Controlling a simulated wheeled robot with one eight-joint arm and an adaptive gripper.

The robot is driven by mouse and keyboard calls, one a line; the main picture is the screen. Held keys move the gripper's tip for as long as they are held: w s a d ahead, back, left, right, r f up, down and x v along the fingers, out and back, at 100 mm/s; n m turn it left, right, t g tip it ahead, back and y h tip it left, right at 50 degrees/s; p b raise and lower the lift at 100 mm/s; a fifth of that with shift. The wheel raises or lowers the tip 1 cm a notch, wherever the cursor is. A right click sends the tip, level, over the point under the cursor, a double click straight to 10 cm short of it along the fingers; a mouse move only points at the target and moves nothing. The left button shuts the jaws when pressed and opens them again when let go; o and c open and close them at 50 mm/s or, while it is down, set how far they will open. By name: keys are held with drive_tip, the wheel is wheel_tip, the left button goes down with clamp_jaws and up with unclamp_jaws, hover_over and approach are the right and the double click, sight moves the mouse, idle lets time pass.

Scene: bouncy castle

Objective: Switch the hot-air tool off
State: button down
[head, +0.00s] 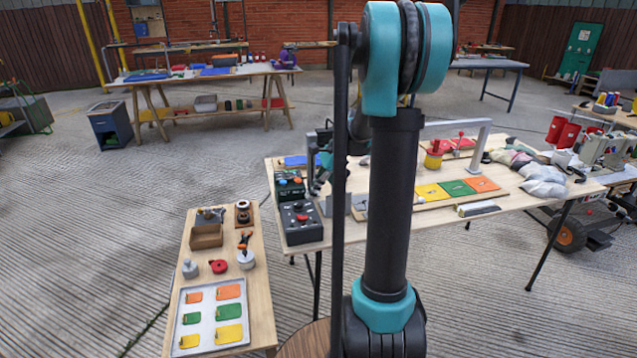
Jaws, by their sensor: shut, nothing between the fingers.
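A dark control box (301,222) with a red knob and small dials sits at the left front corner of the main worktable (345,232). A dark box with green parts (290,188) stands right behind it. I cannot tell for certain which of these belongs to the hot-air tool, and no switch position is readable. My gripper (316,188) is partly hidden behind my arm. It points down, shut and empty, just right of the two boxes. I cannot tell whether it touches anything.
Yellow, green and orange swatches (457,188) and grey fabric (541,180) lie farther right on the worktable. My arm hides its middle.

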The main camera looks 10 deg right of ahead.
sight(298, 216)
drive_tip(key=x, duration=0.7)
drive_tip(key=shift+r, duration=0.1)
drive_tip(key=shift+a+f+h, duration=0.25)
drive_tip(key=shift+a+h, duration=0.1)
drive_tip(key=shift+h, duration=0.05)
drive_tip(key=shift+d, duration=0.15)
drive_tip(key=shift+d, duration=0.75)
